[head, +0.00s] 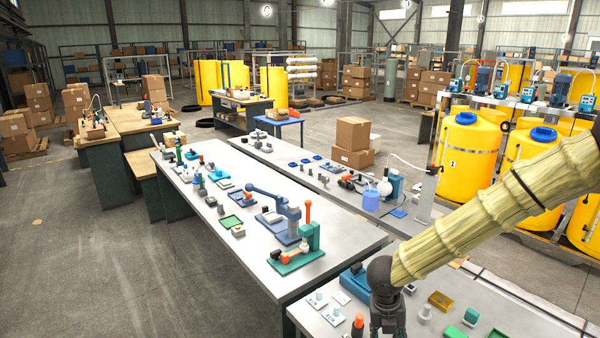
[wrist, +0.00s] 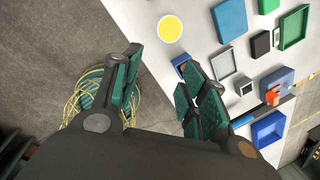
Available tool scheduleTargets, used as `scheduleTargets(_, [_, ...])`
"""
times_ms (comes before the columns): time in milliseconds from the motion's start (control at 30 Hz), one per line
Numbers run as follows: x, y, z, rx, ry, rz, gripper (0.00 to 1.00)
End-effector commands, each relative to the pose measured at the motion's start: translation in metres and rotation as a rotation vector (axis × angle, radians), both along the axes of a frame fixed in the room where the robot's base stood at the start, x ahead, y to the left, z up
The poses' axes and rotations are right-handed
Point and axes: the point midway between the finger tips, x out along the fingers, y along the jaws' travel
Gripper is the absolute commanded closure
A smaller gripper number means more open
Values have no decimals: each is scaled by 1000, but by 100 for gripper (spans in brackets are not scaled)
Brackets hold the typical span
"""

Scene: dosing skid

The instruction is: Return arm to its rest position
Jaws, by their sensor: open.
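My arm (head: 480,215), in a pale ribbed sleeve, reaches in from the right in the head view. My gripper (head: 388,318) hangs at its end over the near bench (head: 455,312), partly cut off by the lower edge. In the wrist view my gripper (wrist: 163,88) has its two green-padded fingers wide apart, with nothing between them. The left finger shows against the floor and the right finger against the bench edge. The fingers stand apart from the yellow disc (wrist: 170,28) beyond them.
Small parts crowd the near bench: a blue block (wrist: 229,20), a green tray (wrist: 294,27), a grey frame (wrist: 223,64) and a blue tray (wrist: 268,129). Yellow coiled cable (wrist: 85,98) lies on the floor. A long bench (head: 350,238) and yellow tanks (head: 468,150) stand beyond.

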Motion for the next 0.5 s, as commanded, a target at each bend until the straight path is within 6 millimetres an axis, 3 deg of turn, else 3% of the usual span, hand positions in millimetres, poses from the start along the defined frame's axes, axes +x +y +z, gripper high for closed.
scheduleTargets(167, [-21, -12, -46, -100, 39, 339, 57])
scheduleTargets(500, [-92, -27, -136, -260, 189, 1261, 57])
